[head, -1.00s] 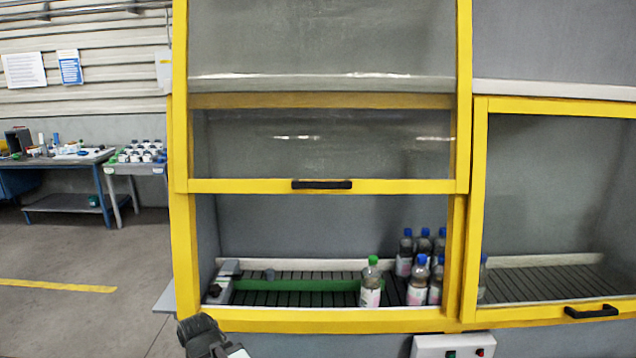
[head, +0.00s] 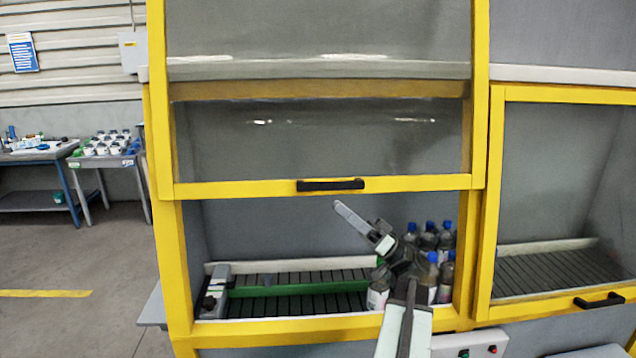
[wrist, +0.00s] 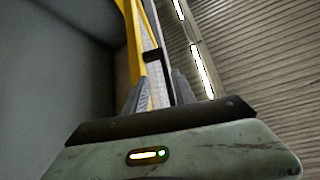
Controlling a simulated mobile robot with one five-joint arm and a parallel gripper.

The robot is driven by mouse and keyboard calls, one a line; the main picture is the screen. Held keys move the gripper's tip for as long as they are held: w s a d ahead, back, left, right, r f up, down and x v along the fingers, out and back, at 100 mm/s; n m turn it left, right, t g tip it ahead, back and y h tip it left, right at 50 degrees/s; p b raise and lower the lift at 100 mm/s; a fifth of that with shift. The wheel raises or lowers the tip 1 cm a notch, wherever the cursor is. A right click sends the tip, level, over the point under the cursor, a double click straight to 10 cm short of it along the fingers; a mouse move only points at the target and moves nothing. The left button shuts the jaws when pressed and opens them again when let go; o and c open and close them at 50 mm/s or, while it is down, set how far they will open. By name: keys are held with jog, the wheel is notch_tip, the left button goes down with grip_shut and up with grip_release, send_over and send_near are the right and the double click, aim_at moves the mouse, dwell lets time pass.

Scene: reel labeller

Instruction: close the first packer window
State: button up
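The first packer window (head: 240,188) is the left yellow-framed clear pane. It is raised, with a wide opening below its bottom bar. Its black bar handle (head: 330,185) is on that bottom bar. My gripper (head: 342,210) is just below the handle, in front of the opening. In the wrist view my gripper (wrist: 158,88) has its two fingers apart with nothing held. The black handle (wrist: 157,63) shows ahead between the fingertips, and the yellow frame (wrist: 134,35) runs up beside it. I cannot tell whether the fingers touch the handle.
A second yellow-framed window (head: 560,295) at the right is down. Inside the left opening are a conveyor with a green rail (head: 300,288) and several bottles (head: 428,240), partly hidden by my arm. A control box (head: 470,345) is below. The floor (head: 70,260) at the left is clear.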

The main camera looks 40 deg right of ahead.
aim_at(332, 186)
jog(key=shift+t, duration=0.5)
jog(key=r+p, duration=0.2)
jog(key=w+a+r+p, duration=0.1)
jog(key=r, duration=0.1)
jog(key=w+r+p, duration=0.1)
jog(key=r+p, duration=0.1)
jog(key=shift+w+a+r+p, duration=0.25)
jog(key=shift+r+p, duration=0.05)
jog(key=shift+r, duration=0.1)
jog(key=shift+f, duration=0.15)
jog(key=shift+n, duration=0.3)
grip_shut()
